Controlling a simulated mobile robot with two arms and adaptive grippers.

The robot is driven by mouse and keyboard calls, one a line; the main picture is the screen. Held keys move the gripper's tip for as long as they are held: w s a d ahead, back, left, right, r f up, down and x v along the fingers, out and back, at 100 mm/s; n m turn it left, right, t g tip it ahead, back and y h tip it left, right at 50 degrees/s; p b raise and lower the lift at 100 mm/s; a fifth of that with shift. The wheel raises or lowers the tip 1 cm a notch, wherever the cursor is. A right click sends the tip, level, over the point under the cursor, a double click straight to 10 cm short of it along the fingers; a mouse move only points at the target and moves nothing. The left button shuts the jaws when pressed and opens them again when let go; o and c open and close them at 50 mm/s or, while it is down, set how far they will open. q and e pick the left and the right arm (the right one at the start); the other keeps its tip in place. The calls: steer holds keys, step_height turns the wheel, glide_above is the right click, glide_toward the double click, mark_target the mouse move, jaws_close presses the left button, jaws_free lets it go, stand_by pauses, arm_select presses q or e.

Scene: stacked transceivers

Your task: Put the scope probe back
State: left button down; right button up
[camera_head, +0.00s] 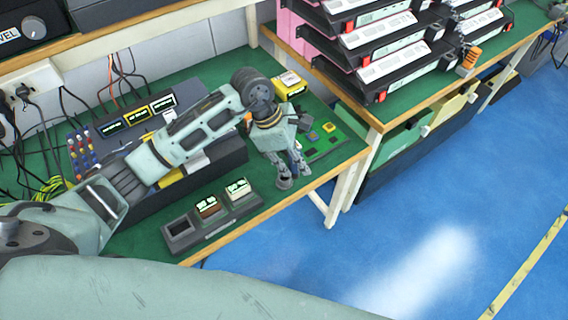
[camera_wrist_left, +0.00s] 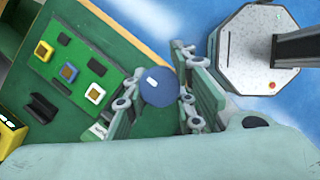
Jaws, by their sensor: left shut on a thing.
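My left gripper (camera_head: 293,178) is above the front edge of the green-topped bench (camera_head: 262,200), pointing down. In the left wrist view its fingers (camera_wrist_left: 158,105) stand on both sides of a dark blue, round-ended piece (camera_wrist_left: 157,87) with a small white mark, and they are shut on it. Only its round face shows, so I cannot tell for sure that it is the scope probe. In the head view the fingers and wrist hide most of it. My right gripper is in neither view.
A grey tray (camera_head: 203,231) with small modules lies left of the gripper. A green circuit board (camera_head: 325,142) and a yellow-black box (camera_head: 290,84) are behind and to the right. A dark instrument (camera_head: 90,134) with cables stands at the back left. Stacked units (camera_head: 372,38) fill the right shelf.

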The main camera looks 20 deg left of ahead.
arm_select(q)
steer(key=a+f, duration=0.1)
steer(key=w+a+f+p, duration=0.1)
steer(key=f, duration=0.1)
steer(key=a+f, duration=0.1)
steer(key=f, duration=0.1)
steer(key=shift+w+a+f, duration=0.15)
steer(key=shift+f, duration=0.25)
steer(key=c, duration=1.5)
jaws_free()
steer(key=shift+o, duration=0.2)
